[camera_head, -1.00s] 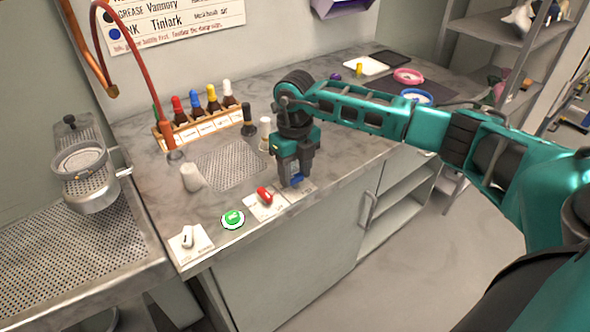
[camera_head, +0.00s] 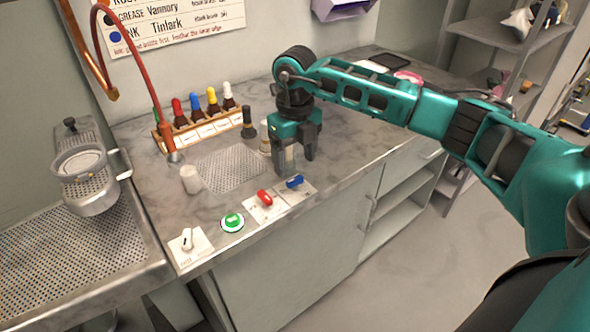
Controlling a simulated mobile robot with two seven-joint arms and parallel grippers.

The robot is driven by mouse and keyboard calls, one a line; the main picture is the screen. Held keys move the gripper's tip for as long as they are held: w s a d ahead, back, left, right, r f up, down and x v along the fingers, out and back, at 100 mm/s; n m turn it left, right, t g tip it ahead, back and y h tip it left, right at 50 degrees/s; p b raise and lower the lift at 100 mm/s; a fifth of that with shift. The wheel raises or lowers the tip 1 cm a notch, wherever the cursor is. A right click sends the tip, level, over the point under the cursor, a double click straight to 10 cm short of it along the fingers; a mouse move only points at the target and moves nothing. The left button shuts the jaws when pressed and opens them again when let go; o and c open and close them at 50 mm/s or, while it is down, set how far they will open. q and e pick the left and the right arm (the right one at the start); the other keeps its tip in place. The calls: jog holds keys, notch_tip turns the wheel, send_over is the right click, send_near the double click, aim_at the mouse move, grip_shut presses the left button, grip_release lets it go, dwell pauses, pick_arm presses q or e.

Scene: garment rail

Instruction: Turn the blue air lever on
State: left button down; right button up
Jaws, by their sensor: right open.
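The blue air lever (camera_head: 295,182) sits on a white plate at the front edge of the counter, to the right of the red lever (camera_head: 265,197). My left gripper is not in view.
A green button (camera_head: 232,221) and a white switch (camera_head: 187,240) lie farther left along the counter edge. A rack of colored bottles (camera_head: 205,127) stands behind a perforated drain plate (camera_head: 230,167). A white cylinder (camera_head: 190,179) stands near the plate.

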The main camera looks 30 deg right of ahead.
aim_at(295, 178)
notch_tip(295, 178, up, 8)
jog(key=shift+r, duration=0.15)
dwell(0.5)
